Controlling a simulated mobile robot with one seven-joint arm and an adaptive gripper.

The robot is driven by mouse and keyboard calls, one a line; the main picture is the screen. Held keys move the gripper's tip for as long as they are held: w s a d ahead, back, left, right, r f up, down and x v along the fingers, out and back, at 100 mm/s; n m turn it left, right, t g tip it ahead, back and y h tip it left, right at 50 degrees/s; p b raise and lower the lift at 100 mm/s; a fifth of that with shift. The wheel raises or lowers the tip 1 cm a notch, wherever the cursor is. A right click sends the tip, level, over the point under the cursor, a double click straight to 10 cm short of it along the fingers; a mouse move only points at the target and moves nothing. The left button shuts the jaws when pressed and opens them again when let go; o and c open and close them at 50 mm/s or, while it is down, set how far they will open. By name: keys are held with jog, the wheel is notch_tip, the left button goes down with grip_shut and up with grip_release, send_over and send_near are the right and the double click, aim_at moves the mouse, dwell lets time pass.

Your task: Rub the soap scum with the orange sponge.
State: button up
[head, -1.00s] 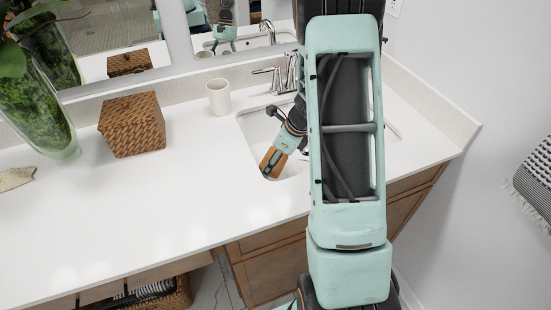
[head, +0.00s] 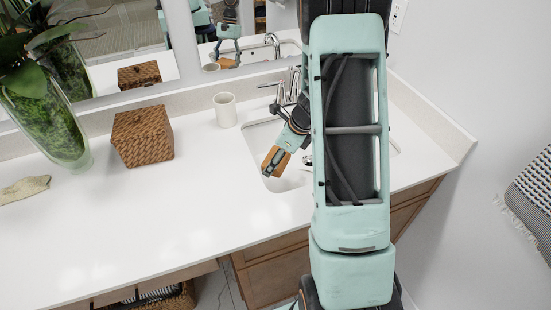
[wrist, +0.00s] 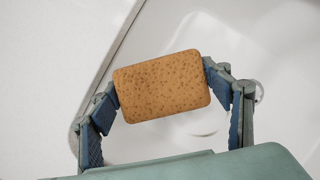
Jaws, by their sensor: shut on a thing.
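The orange sponge (wrist: 162,87) is held between the two blue-padded fingers of my gripper (wrist: 165,100) in the wrist view. It lies slightly tilted across the picture, over the edge of the white sink basin. In the head view the sponge (head: 273,161) shows at the end of my gripper (head: 275,165), at the left side of the sink (head: 285,183). I cannot tell whether it touches the basin. No soap scum can be made out; the sponge and my arm hide part of the basin.
A chrome faucet (head: 284,93) stands behind the sink. A white cup (head: 225,110) and a wicker box (head: 143,136) stand left of it. A glass vase with a plant (head: 45,125) and a pale object (head: 24,189) are farther left. The front counter (head: 150,225) is clear.

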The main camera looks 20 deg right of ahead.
aim_at(273, 155)
notch_tip(273, 155, up, 3)
jog(key=p, duration=0.2)
jog(key=shift+p, duration=0.4)
dwell(0.5)
